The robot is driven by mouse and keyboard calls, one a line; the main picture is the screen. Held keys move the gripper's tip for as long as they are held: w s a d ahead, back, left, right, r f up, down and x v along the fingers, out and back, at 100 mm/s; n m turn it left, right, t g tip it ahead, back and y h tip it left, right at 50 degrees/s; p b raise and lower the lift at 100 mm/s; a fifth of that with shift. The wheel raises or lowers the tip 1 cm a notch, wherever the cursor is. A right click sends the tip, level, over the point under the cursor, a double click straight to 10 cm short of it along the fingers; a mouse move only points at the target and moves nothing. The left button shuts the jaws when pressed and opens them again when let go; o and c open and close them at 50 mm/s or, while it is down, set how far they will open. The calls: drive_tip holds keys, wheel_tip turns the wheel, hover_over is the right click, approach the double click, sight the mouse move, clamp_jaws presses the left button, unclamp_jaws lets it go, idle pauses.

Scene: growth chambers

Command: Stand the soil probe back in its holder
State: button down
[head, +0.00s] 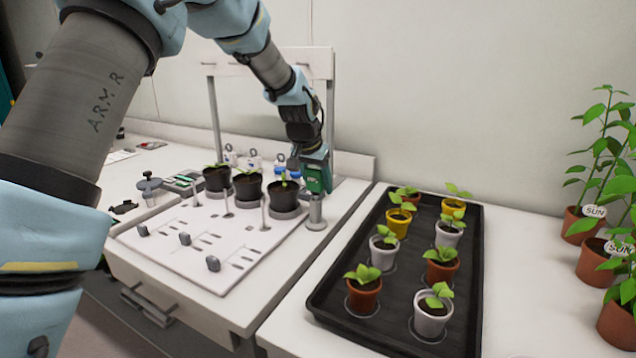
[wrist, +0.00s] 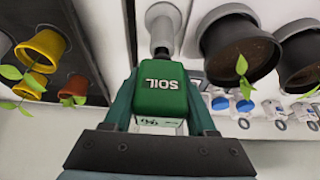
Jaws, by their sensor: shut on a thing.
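The soil probe (head: 318,177) has a green box-shaped head marked SOIL. It also shows in the wrist view (wrist: 158,92), between the two fingers of my gripper (wrist: 160,105). My gripper (head: 312,160) is shut on this head and points down at the right edge of the bench. A grey cylindrical holder (head: 316,214) stands directly below the probe, and it shows beyond the green head in the wrist view (wrist: 160,22). A short thin part shows between the head and the holder's top. I cannot tell how far the probe's lower end is inside the holder.
Black pots (head: 248,187) with seedlings stand in a row left of the holder on a white slotted board (head: 190,255). A black tray (head: 330,305) of small potted plants is to the right. Bottles with blue caps stand close behind the pots.

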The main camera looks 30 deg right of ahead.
idle(0.4)
drive_tip(key=shift+c, duration=0.6)
unclamp_jaws()
drive_tip(key=b+v, duration=0.2)
drive_tip(key=v, duration=0.8)
drive_tip(key=shift+a+r, duration=0.15)
drive_tip(key=shift+r, duration=0.25)
drive_tip(key=w+a+f+n+y, duration=0.1)
drive_tip(key=w+a+f+n, duration=0.15)
drive_tip(key=a, duration=0.95)
drive_tip(key=w+a+f+n+y, duration=0.1)
drive_tip(key=a+f+n, duration=0.25)
drive_tip(key=a, duration=0.75)
drive_tip(key=s+a+f+n, duration=0.1)
drive_tip(key=s+a+f, duration=0.1)
drive_tip(key=s+a, duration=0.2)
drive_tip(key=s+a+f+n+y, duration=0.1)
drive_tip(key=s+a+f+n, duration=0.1)
drive_tip(key=a, duration=0.8)
drive_tip(key=s+a+f+n, duration=0.2)
drive_tip(key=s+a, duration=0.3)
drive_tip(key=a, duration=0.3)
drive_tip(key=shift+s+f+g+y, duration=0.3)
drive_tip(key=shift+s+f+y, duration=0.1)
drive_tip(key=shift+f, duration=0.1)
